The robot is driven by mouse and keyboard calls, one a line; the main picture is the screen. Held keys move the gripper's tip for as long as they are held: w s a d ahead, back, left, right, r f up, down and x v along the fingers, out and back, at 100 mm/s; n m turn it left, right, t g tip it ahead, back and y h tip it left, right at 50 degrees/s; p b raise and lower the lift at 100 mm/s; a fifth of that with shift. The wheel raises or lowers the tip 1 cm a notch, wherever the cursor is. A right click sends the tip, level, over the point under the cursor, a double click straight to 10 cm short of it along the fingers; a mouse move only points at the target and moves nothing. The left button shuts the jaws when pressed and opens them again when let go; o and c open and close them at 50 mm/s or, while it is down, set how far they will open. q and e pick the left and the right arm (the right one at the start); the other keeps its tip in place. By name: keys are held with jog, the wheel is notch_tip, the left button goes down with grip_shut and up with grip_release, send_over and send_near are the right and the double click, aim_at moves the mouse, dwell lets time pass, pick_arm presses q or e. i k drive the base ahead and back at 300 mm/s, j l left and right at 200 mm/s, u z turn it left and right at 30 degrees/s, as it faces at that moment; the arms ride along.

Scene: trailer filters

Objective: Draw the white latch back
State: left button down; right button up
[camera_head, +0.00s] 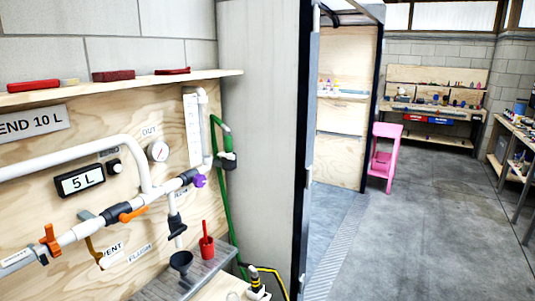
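I cannot make out a white latch for certain. A tall grey panel (262,130) stands in the middle of the head view, with a dark upright edge (301,150) on its right side. Small pale fittings show along this edge, too small to tell whether one is a latch. To the left, a plywood board (130,215) carries white pipes (85,152) with orange and purple valve handles. Neither of my grippers is in view.
A shelf (130,85) with red items runs above the pipes. A red cup (206,246) stands on the grey ledge below. A pink stool (382,155) stands beyond the opening. The concrete floor (430,220) at right is clear.

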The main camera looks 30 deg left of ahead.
aim_at(230, 156)
jog(key=i+u, duration=0.3)
jog(key=i, duration=0.2)
jog(key=i+l+u, duration=0.15)
jog(key=i+u, duration=0.2)
jog(key=i, duration=0.15)
